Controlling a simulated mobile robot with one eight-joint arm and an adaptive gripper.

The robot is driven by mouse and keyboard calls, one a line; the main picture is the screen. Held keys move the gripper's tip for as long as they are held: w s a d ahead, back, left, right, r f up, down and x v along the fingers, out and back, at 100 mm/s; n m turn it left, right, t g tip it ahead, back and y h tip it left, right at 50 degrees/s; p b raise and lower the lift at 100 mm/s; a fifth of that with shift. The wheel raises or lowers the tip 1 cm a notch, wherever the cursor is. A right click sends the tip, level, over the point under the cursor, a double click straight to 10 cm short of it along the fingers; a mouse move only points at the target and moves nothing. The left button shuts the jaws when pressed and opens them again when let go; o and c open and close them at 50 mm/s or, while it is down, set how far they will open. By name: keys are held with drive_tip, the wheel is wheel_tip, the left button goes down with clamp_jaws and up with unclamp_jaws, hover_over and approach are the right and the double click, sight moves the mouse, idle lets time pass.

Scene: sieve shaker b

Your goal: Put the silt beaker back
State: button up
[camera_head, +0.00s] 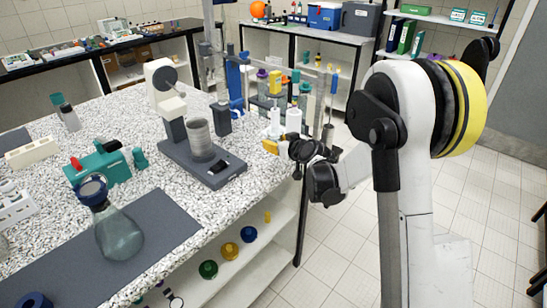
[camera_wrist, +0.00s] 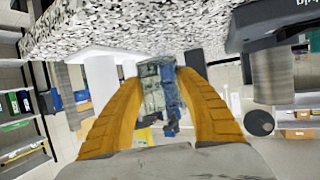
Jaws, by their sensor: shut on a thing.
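My gripper (camera_head: 272,147) is at the right edge of the speckled bench, beyond the grey-based device, with its yellow fingers pointing left. In the wrist view its fingers (camera_wrist: 160,76) curve in on both sides of a see-through grey-blue piece (camera_wrist: 151,90), which looks like the silt beaker. Its contents cannot be made out. In the head view the held piece is too small or hidden to tell. The sieve shaker with a metal sieve cylinder (camera_head: 201,140) stands on a dark base (camera_head: 222,178) on the bench (camera_head: 250,172).
A blue-capped flask (camera_head: 118,235) stands on a dark mat (camera_head: 170,222). A teal device (camera_head: 103,166) lies behind it. White cylinders (camera_head: 293,120) and a rack of coloured-topped tubes stand close behind my gripper. Open floor (camera_head: 330,235) lies right of the bench.

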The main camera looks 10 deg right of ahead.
sight(274, 160)
drive_tip(key=shift+w+a+f, duration=0.1)
drive_tip(key=shift+a+f, duration=0.1)
drive_tip(key=shift+a, duration=0.05)
drive_tip(key=shift+f, duration=0.25)
drive_tip(key=shift+f+b, duration=1.05)
drive_tip(key=shift+f, duration=0.65)
drive_tip(key=shift+f, duration=0.15)
drive_tip(key=o, duration=1.2)
